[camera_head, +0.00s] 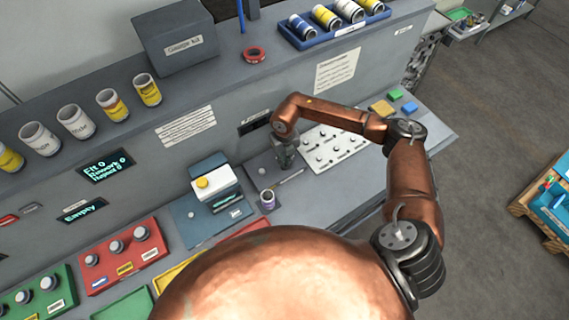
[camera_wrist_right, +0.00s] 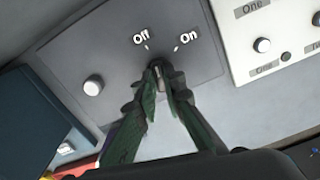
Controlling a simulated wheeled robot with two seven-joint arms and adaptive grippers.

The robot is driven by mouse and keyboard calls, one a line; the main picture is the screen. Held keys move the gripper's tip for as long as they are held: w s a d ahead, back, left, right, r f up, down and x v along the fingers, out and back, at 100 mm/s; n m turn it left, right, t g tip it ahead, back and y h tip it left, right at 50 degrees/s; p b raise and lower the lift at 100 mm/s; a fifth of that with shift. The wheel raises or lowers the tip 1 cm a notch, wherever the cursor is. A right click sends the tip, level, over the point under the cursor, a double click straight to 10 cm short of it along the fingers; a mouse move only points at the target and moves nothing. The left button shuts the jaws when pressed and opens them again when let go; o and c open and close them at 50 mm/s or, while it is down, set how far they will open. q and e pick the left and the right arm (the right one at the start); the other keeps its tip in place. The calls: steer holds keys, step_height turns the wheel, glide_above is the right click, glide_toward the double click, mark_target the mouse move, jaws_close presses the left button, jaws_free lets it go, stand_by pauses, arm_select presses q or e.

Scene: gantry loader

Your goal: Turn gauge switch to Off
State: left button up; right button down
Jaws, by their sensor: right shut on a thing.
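I cannot tell clearly which label the switch points to. In the head view my right gripper (camera_head: 285,155) is at the console, over the grey panel, and the switch is hidden there. My left gripper is not in view.
A round white knob (camera_wrist_right: 93,86) is on the same panel, left of the switch. A white panel with several knobs (camera_head: 332,146) lies to the right. A box with a yellow button (camera_head: 212,184) stands to the left. Red (camera_head: 122,255) and green button panels are farther left.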

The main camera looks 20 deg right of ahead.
steer(key=shift+n+b, duration=0.65)
steer(key=shift+n, duration=0.45)
steer(key=c, duration=2)
jaws_free()
step_height(320, 180, up, 12)
steer(key=shift+a+f, duration=0.1)
